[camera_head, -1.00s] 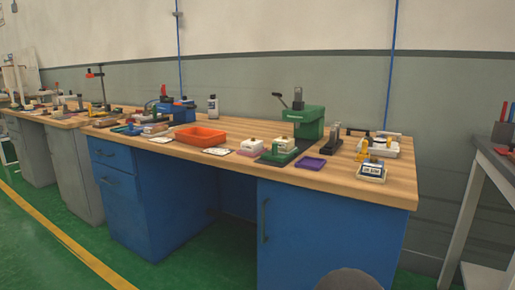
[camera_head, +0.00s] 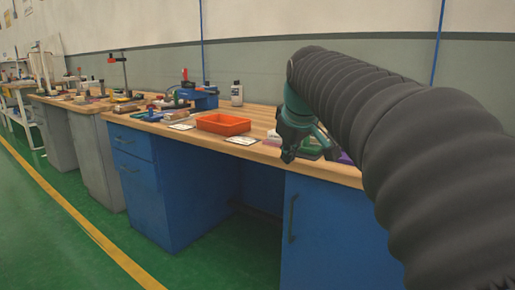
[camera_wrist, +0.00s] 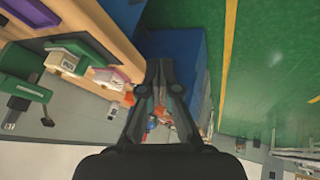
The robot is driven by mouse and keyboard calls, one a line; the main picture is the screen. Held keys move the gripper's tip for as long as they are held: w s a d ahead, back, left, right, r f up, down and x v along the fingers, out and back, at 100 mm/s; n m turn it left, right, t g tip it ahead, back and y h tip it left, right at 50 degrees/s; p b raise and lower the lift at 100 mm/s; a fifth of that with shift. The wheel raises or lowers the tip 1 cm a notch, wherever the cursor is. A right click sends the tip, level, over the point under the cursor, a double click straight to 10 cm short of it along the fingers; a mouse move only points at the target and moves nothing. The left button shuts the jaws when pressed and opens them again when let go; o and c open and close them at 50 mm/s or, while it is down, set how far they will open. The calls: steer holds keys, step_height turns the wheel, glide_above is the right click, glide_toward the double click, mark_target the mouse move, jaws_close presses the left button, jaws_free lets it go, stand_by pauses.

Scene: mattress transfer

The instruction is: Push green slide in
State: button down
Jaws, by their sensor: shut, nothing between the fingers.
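The green slide (camera_wrist: 82,48) shows in the wrist view as a flat green plate with a pale block on it, at the bench edge. It belongs beside a green press (camera_wrist: 25,86) with a dark lever. In the head view my arm hides the press, and only a bit of green base (camera_head: 309,149) shows beside my gripper. My gripper (camera_head: 289,155) is in front of the bench edge, pointing down, apart from the slide. In the wrist view its fingers (camera_wrist: 161,66) are together and empty. How far in the slide sits cannot be told.
An orange tray (camera_head: 223,124), a blue device (camera_head: 198,97) and a bottle (camera_head: 237,93) stand farther left on the bench. Blue cabinets (camera_head: 335,225) are below; the green floor (camera_head: 190,265) in front is clear.

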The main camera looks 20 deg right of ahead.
steer(key=n, duration=0.2)
glide_toward(298, 155)
steer(key=s+a+r, duration=0.3)
steer(key=shift+t, duration=0.3)
steer(key=x, duration=0.3)
steer(key=d+b+x, duration=0.1)
steer(key=x, duration=0.3)
steer(key=w+d+r+x, duration=0.1)
steer(key=x, duration=0.3)
steer(key=shift+w+b, duration=0.1)
steer(key=shift+b, duration=0.3)
steer(key=shift+w+d, duration=0.35)
steer(key=shift+d, duration=0.15)
